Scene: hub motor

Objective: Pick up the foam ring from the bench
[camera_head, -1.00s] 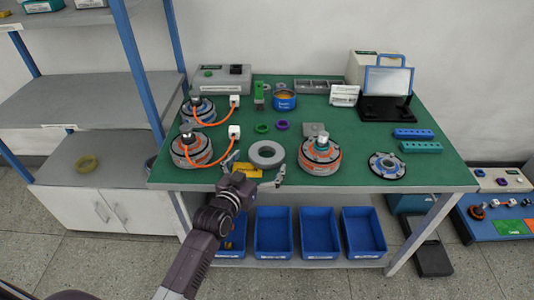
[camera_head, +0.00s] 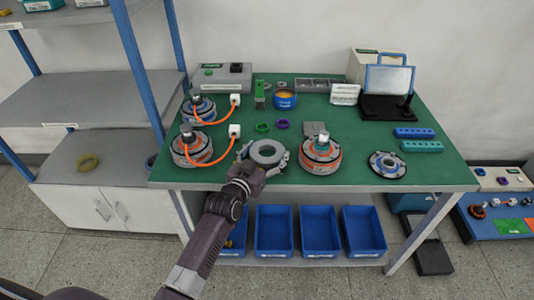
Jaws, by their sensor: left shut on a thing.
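The grey foam ring (camera_head: 267,150) is at the front middle of the green bench (camera_head: 355,160), between two orange-banded hub motors. My left gripper (camera_head: 265,157) reaches in from the front, its fingers on either side of the ring and shut on it. The ring looks flat and at bench level; I cannot tell whether it is clear of the surface. My right gripper is not in view.
A hub motor (camera_head: 320,155) stands close right of the ring, and another with an orange cable (camera_head: 189,150) stands to the left. Green (camera_head: 262,127) and purple (camera_head: 282,124) rings lie just behind. Blue bins (camera_head: 274,232) sit below the bench.

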